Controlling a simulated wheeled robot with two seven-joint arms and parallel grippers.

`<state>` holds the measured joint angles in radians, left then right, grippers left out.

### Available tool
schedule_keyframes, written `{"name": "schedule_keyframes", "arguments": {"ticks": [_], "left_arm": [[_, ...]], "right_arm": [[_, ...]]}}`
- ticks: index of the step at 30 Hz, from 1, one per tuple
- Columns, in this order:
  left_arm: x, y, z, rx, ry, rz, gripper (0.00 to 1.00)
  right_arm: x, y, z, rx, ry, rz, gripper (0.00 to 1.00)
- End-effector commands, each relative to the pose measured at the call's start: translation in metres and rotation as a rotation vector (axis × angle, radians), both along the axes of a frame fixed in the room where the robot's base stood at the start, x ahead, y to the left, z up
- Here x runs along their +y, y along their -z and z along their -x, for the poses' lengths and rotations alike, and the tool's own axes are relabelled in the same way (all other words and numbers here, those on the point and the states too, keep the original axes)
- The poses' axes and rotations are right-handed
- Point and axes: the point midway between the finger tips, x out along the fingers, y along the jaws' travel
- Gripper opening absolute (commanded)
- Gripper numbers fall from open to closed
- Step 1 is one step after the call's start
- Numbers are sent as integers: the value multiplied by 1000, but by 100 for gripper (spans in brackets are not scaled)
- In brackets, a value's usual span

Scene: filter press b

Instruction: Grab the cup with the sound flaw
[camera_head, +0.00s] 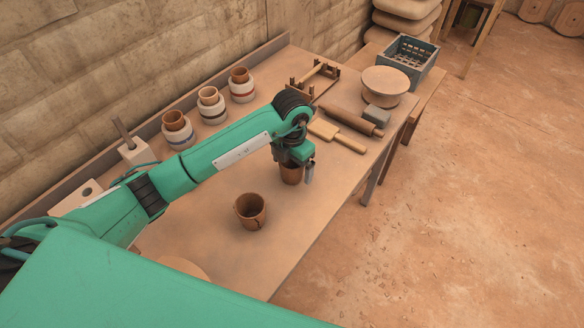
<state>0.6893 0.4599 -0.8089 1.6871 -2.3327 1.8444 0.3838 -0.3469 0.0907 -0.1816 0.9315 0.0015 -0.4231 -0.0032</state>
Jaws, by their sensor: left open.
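A brown clay cup (250,212) stands upright on the table in the middle of the view; a dark mark runs down its right side. Three more brown cups sit on white banded jars: blue (178,136), dark (212,110) and red (241,90). My right gripper is not seen.
The wooden table (230,260) is clear around the front cup. A wooden paddle (337,136), a rolling pin (350,121), a grey block (381,121) and a round wheel (386,82) lie toward the far right. A blue-grey crate (408,62) stands behind. A wall borders the left.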

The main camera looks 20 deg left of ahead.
Motion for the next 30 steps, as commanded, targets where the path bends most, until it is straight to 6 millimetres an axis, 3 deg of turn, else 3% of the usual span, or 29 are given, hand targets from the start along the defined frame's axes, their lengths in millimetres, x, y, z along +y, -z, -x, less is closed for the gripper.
{"name": "schedule_keyframes", "arguments": {"ticks": [2,10,23,26,30], "left_arm": [[0,0,0,0,0,0,93],[0,0,0,0,0,0,42],[0,-11,-1,-3,0,0,42],[0,-23,-1,-4,0,0,42],[0,-55,-2,-8,1,0,42]], "right_arm": [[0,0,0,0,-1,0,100],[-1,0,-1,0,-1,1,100],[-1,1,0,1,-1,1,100],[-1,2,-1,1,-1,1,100],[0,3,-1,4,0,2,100]]}}
